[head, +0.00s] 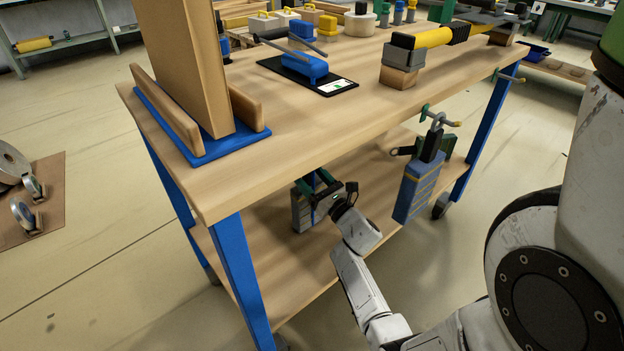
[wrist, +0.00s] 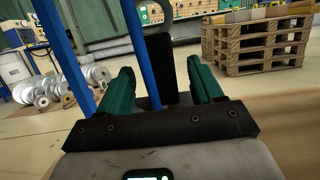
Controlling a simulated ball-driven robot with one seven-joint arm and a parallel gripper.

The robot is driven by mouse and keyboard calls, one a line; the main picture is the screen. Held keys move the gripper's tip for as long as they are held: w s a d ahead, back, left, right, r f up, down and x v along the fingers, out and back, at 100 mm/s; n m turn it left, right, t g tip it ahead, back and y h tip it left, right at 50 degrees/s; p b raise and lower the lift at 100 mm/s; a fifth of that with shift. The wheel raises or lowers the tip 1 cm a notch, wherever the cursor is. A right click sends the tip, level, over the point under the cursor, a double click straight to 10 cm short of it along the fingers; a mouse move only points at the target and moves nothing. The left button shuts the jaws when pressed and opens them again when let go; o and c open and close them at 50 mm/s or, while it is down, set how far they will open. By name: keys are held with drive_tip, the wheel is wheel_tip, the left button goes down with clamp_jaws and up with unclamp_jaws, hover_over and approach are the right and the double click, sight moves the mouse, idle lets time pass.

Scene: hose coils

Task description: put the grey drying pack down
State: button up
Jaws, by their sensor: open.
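A grey pack (head: 301,212) shows in the head view under the front edge of the bench, partly hidden by my gripper (head: 322,184). I cannot tell whether it rests on the lower shelf or hangs. My gripper has green fingers and is open beside the pack's upper part. In the wrist view my gripper (wrist: 160,70) has its fingers apart, with a dark upright block (wrist: 160,68) showing between them and a grey loop (wrist: 182,24) above it. I cannot tell whether a finger touches the block.
A blue-grey pack with yellow lines (head: 416,192) hangs from a hook (head: 440,118) at the bench's right. The lower shelf (head: 290,285) is largely bare in front. Blue bench legs (head: 242,275) stand near my arm. Stacked pallets (wrist: 256,42) show at the wrist view's right.

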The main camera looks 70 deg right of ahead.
drive_tip(key=shift+r, duration=0.25)
drive_tip(key=p+v, duration=0.1)
drive_tip(key=v, duration=1.1)
drive_tip(key=w+a+f+m+g+y, duration=0.25)
drive_tip(key=a+m+g, duration=0.25)
drive_tip(key=m, duration=0.6)
drive_tip(key=w+a+f+m+g+y, duration=0.1)
drive_tip(key=w+a+f+m+g, duration=0.3)
drive_tip(key=m, duration=0.7)
drive_tip(key=s+a+m+g+y, duration=0.3)
drive_tip(key=s+a+m+g, duration=0.1)
drive_tip(key=a, duration=0.7)
drive_tip(key=s+a+m+g+y, duration=0.3)
drive_tip(key=s+a+m+y, duration=0.1)
drive_tip(key=a, duration=0.6)
drive_tip(key=shift+s+a+r+g, duration=0.4)
drive_tip(key=shift+s, duration=0.15)
